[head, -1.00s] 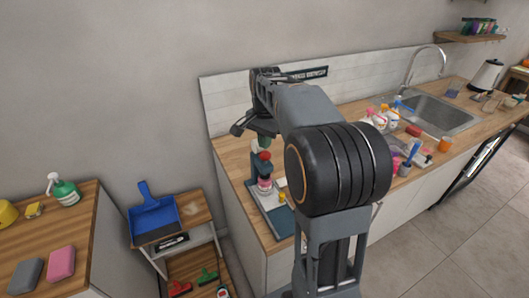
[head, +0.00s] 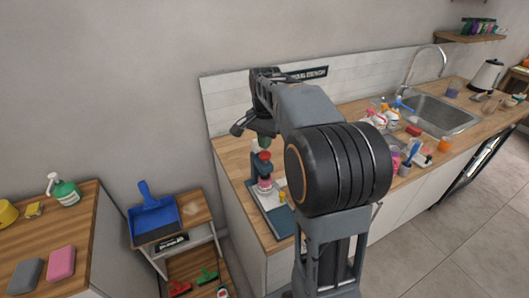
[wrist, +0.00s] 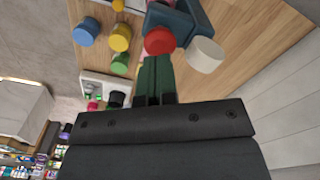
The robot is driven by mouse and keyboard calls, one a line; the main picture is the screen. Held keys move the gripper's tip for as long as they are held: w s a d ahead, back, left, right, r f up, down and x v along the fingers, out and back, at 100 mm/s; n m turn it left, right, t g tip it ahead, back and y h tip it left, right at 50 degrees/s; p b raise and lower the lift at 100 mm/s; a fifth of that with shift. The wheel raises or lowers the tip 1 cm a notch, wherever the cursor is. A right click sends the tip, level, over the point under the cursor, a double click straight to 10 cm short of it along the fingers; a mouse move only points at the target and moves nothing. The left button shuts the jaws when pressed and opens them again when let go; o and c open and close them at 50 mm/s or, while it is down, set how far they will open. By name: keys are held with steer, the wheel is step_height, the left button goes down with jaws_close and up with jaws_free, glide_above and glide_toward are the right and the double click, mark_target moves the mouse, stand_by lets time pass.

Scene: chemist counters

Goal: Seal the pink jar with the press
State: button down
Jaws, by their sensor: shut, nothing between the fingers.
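The press (head: 255,171) stands on the near left end of the long counter, with a dark blue-grey frame and a red round knob (head: 264,156) on top. The pink jar (head: 265,184) is upright in the press, below the red knob. My gripper (head: 263,141) is just above the knob, fingers pointing down. In the wrist view my green fingers (wrist: 156,70) are shut and empty, their tips at the edge of the red knob (wrist: 160,41). I cannot tell whether they touch it. The wrist view does not clearly show the pink jar in the press.
In the wrist view, blue (wrist: 86,33), yellow (wrist: 120,38), green (wrist: 121,62) and cream (wrist: 206,55) round tops lie near the press. Bottles and the sink (head: 436,112) are farther right. A low shelf with a blue dustpan (head: 154,215) stands left of the counter.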

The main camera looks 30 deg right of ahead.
mark_target(265, 153)
steer(key=shift+f, duration=0.4)
steer(key=shift+f+b, duration=0.9)
steer(key=shift+f, duration=0.45)
stand_by(0.3)
steer(key=shift+r, duration=0.1)
step_height(265, 153, up, 7)
steer(key=p, duration=0.6)
stand_by(0.7)
